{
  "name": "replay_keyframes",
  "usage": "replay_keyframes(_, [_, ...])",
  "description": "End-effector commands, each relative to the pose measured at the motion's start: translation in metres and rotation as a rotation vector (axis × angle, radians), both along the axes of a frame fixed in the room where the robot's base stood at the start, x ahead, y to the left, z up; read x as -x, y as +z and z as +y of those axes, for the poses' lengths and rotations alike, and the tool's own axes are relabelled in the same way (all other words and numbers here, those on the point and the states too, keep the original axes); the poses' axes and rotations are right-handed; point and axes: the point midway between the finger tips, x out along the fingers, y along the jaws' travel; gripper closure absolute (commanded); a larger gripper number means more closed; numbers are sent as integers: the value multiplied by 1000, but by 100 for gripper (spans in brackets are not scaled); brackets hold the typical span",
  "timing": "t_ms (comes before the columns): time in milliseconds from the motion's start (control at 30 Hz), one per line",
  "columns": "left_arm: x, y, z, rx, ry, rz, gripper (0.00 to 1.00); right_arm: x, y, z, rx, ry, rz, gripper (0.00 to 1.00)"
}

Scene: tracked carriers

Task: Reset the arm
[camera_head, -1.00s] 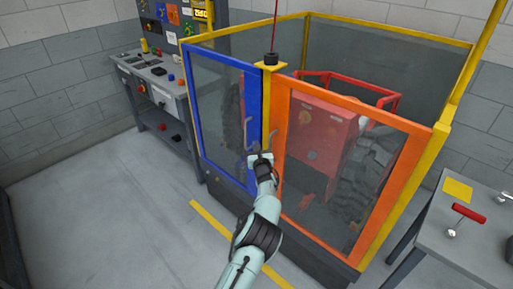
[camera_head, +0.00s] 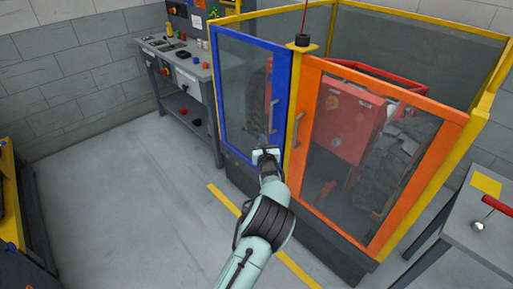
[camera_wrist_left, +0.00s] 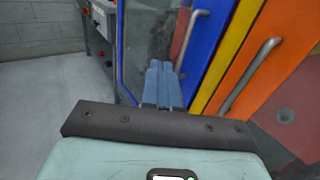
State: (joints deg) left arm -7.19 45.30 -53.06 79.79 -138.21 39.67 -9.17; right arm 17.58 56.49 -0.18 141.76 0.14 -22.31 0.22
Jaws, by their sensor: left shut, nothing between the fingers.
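My left arm (camera_head: 262,222) reaches up from the bottom of the head view toward a caged cell. My left gripper (camera_head: 264,142) is shut and empty, in front of the lower part of the blue-framed door (camera_head: 282,112). In the left wrist view its blue fingers (camera_wrist_left: 161,80) lie together, close to the blue door's metal handle (camera_wrist_left: 188,38). I cannot tell whether they touch it. The orange-framed door (camera_head: 306,122) stands right of the blue one, and its handle (camera_wrist_left: 250,72) is apart from the fingers. My right gripper is not in view.
Behind the glass stands a red tracked machine (camera_head: 348,122). A grey control bench (camera_head: 172,62) is at the back left, and a grey table (camera_head: 463,232) with a red-handled tool (camera_head: 497,206) at the right. The floor (camera_head: 120,205) on the left is clear.

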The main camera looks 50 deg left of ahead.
Motion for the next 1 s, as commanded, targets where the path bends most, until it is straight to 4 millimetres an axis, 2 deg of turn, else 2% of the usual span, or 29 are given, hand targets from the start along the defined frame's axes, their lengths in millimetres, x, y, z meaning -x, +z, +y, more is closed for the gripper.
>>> replay_keyframes(100, [16, -1, -1, 3, -1, 0, 100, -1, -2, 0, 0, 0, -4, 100])
replay_keyframes(233, [27, 0, -2, 2, -2, -1, 100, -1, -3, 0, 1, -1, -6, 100])
replay_keyframes(567, [32, 0, -3, 1, -4, 0, 100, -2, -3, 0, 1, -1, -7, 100])
replay_keyframes(667, [35, -8, -2, 25, 9, 3, 100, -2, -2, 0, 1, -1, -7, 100])
replay_keyframes(767, [49, -36, -2, 123, 62, 12, 100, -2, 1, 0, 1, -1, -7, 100])
replay_keyframes(867, [77, -90, -8, 304, 165, 27, 100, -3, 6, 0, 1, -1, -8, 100])
replay_keyframes(900, [91, -115, -14, 391, 217, 32, 100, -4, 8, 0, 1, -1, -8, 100])
replay_keyframes(967, [115, -153, -27, 527, 301, 39, 100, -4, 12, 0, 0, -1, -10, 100])
replay_keyframes(1000, [131, -177, -39, 616, 359, 42, 100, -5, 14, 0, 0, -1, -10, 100])
